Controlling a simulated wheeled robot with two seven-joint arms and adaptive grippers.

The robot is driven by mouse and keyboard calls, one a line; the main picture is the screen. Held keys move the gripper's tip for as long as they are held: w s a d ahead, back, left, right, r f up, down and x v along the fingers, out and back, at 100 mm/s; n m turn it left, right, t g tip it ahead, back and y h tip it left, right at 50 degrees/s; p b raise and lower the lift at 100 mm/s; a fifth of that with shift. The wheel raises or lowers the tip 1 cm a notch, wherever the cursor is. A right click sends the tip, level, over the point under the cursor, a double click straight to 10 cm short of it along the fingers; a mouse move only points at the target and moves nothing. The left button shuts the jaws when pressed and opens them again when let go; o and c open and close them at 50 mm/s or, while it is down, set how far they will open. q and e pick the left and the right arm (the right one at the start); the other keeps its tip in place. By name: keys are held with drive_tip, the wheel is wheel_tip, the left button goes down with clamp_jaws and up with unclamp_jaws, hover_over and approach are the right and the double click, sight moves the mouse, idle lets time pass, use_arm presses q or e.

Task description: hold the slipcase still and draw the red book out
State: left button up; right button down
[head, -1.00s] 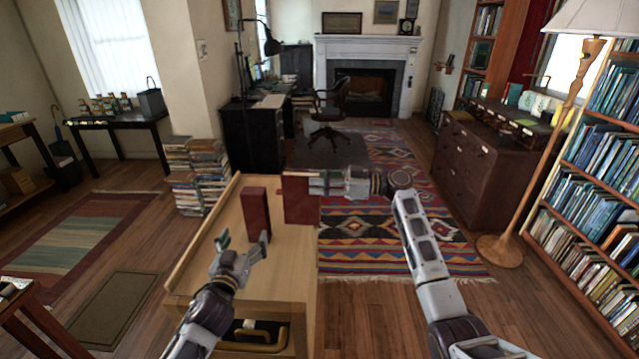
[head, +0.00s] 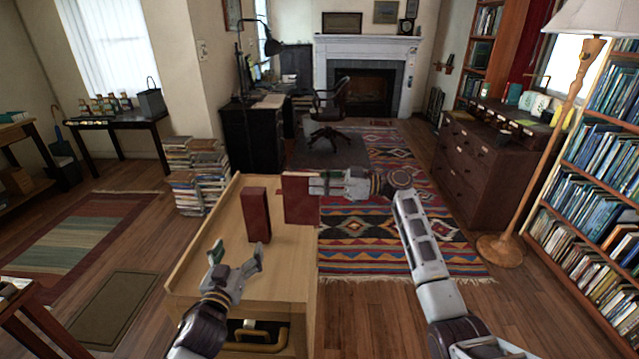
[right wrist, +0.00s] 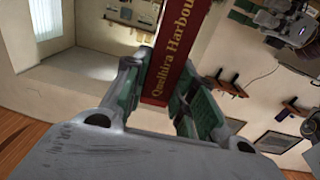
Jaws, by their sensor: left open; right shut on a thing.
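The slipcase (head: 257,214), a dark red upright box, stands on the light wooden cart top in the head view. The red book (head: 299,200) is apart from it, to its right, held up beside the cart's right edge. Its spine (right wrist: 176,62) with gold lettering, "Quelhira Harbour", shows in the right wrist view. My right gripper (head: 317,184) is shut on the red book; its fingers lie on both sides of the spine. My left gripper (head: 239,258) is open and empty, just in front of the slipcase, with a small gap visible.
The wooden cart (head: 205,262) has a raised left edge and a handle at its front. A tall pile of books (head: 196,180) stands on the floor behind it to the left. A floor lamp (head: 545,150) and bookshelf (head: 600,150) are at the right.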

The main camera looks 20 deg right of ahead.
drive_tip(key=shift+r, duration=0.3)
drive_tip(key=shift+r+p, duration=2.75)
drive_tip(key=shift+p, duration=0.25)
